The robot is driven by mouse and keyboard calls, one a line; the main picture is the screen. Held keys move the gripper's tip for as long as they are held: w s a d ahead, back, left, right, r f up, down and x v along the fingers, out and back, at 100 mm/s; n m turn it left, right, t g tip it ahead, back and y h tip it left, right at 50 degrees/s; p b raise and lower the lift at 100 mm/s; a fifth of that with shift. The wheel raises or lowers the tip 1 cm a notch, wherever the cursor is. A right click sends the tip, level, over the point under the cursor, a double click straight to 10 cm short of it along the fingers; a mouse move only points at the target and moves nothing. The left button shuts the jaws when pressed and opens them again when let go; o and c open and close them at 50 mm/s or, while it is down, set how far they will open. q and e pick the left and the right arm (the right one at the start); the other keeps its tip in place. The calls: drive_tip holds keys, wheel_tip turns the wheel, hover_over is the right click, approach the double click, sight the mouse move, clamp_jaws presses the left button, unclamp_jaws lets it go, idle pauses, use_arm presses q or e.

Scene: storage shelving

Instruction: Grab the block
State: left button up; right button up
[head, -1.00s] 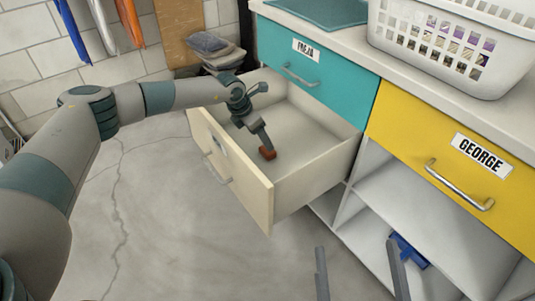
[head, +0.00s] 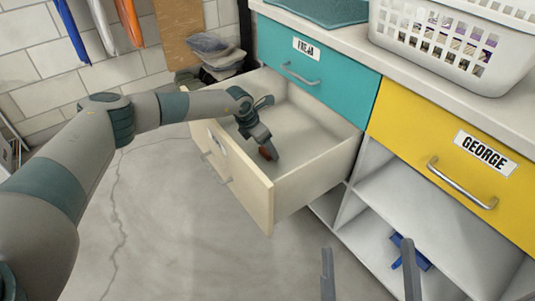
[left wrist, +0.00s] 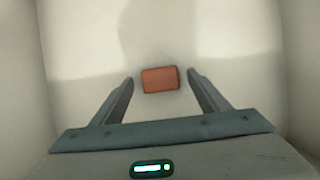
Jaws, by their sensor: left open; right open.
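The block (left wrist: 160,80) is small and reddish-brown and lies on the floor of the open cream drawer (head: 233,178). In the left wrist view it sits centred between the fingertips, with a gap on each side. In the head view the block (head: 265,154) is partly hidden by my left gripper (head: 267,150), which reaches down into the drawer. My left gripper is open around or just above the block; I cannot tell its exact height. My right gripper (head: 368,270) is open and empty at the bottom of the head view, outside the drawer.
The drawer walls stand close around my left gripper. A teal drawer (head: 315,65) and a yellow drawer (head: 445,155) labelled George are shut. A white basket (head: 460,45) stands on the countertop. A blue item (head: 408,252) lies on the lower shelf.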

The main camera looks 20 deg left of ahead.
use_arm(q)
drive_tip(key=shift+w+d+f, duration=0.1)
drive_tip(key=shift+f, duration=0.2)
use_arm(e)
drive_tip(key=shift+d+r, duration=0.1)
drive_tip(key=shift+r, duration=0.15)
use_arm(q)
drive_tip(key=shift+c, duration=0.6)
drive_tip(key=c, duration=1)
drive_tip(key=shift+r, duration=0.1)
drive_tip(key=shift+r, duration=0.5)
drive_tip(key=r, duration=0.1)
drive_tip(key=r+p, duration=0.1)
drive_tip(key=r, duration=0.1)
drive_tip(key=shift+d+r, duration=0.2)
drive_tip(key=shift+r, duration=0.05)
drive_tip(key=d+r, duration=0.3)
drive_tip(key=d, duration=0.2)
drive_tip(key=s+d+r+p, duration=0.1)
drive_tip(key=d+r, duration=0.2)
drive_tip(key=d, duration=0.3)
drive_tip(key=shift+d+r, duration=0.15)
drive_tip(key=shift+r, duration=0.05)
use_arm(e)
drive_tip(key=w+f+g+h, duration=0.1)
drive_tip(key=w+f+g, duration=0.2)
drive_tip(key=f, duration=0.4)
drive_tip(key=shift+a+f+g, duration=0.25)
drive_tip(key=shift+a+g, duration=0.05)
drive_tip(key=shift+g, duration=0.6)
